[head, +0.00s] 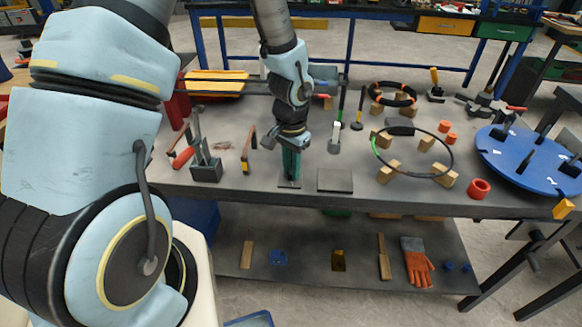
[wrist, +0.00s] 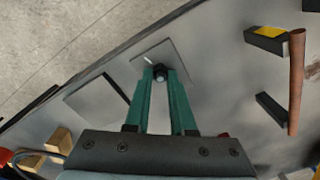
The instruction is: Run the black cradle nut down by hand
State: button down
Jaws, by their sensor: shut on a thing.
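My gripper (head: 290,176) points straight down over a small grey plate (head: 283,185) near the front edge of the bench in the head view. In the wrist view its green fingers (wrist: 160,78) come together on the small dark, round cradle nut (wrist: 160,72). The nut is between the fingertips, above the same plate (wrist: 178,57). The fingers hide the nut in the head view and cover part of it in the wrist view. I cannot tell how far down the nut sits or what is beneath it.
A dark square plate (head: 335,180) lies just right of my gripper on the bench (head: 240,190). A dark tool holder (head: 206,170) stands to the left. A large ring (head: 449,165) on wooden blocks and a blue disc (head: 520,165) are to the right.

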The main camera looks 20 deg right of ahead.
jog(key=m, duration=0.4)
jog(key=shift+m+p, duration=0.3)
jog(key=shift+p, duration=0.05)
jog(key=m+p, duration=0.1)
jog(key=m, duration=0.4)
jog(key=shift+s+r, duration=0.1)
jog(key=m+p, duration=0.2)
jog(key=m, duration=0.3)
jog(key=m+p, duration=0.1)
jog(key=m, duration=0.3)
jog(key=shift+s+m+p, duration=0.1)
jog(key=shift+m+p, duration=0.2)
jog(key=shift+p, duration=0.1)
jog(key=c, duration=0.8)
grip_release()
jog(key=shift+a, duration=0.1)
jog(key=shift+o, duration=0.2)
